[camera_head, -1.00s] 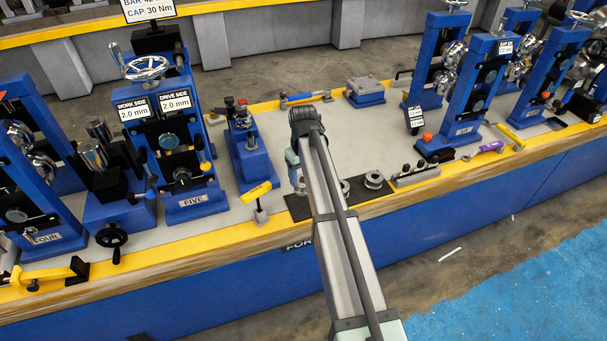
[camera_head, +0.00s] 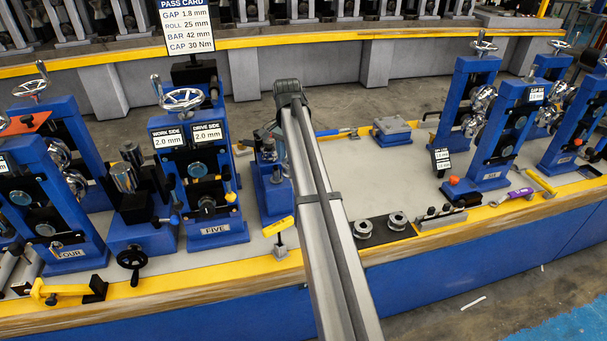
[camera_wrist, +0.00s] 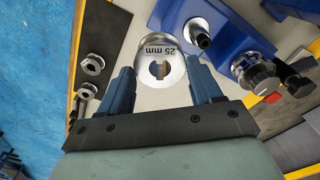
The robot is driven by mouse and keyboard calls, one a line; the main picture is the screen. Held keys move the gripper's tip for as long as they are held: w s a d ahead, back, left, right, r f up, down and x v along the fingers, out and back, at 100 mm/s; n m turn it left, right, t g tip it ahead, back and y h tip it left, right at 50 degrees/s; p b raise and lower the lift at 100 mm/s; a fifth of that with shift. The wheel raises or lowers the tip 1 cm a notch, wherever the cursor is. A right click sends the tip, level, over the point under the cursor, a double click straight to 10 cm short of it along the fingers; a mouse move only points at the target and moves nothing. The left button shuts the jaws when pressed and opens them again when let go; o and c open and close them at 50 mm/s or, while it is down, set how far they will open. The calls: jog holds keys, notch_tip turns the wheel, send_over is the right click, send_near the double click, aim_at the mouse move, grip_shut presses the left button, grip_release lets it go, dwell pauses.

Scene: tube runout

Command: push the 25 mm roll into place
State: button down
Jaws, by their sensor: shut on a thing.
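In the wrist view, the silver 25 mm roll (camera_wrist: 160,60) sits between the two blue fingers of my gripper (camera_wrist: 163,84), its marked, bored end face towards the camera. My gripper is shut on it. In the head view my arm hides most of the gripper and the roll. The gripper end is beside a small blue fixture (camera_head: 272,185), right of the blue stand FIVE (camera_head: 216,232). A blue body with a dark spindle (camera_wrist: 197,33) shows just right of the roll in the wrist view. I cannot tell whether the roll touches anything there.
Two other rolls (camera_head: 397,221) lie on a dark mat (camera_head: 380,236) at the bench front. A yellow-handled tool (camera_head: 278,229) stands between stand FIVE and my arm. A pass card (camera_head: 187,27) reads roll 25 mm. The bench middle (camera_head: 385,175) is clear.

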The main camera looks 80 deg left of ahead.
jog(key=s+a+r+m, duration=0.4)
jog(key=r+m, duration=0.1)
jog(key=r, duration=0.2)
jog(key=shift+s+a+m, duration=0.15)
jog(key=shift+a+m, duration=0.1)
jog(key=shift+m, duration=0.05)
jog(key=shift+f, duration=0.1)
send_over(276, 169)
jog(key=shift+a+f, duration=0.2)
jog(key=shift+f, duration=1.2)
jog(key=shift+a+f, duration=0.2)
jog(key=shift+f, duration=1.2)
jog(key=shift+f, duration=0.15)
jog(key=shift+f, duration=3.05)
jog(key=shift+c, duration=0.6)
grip_release()
notch_tip(276, 169, up, 14)
jog(key=shift+s, duration=0.25)
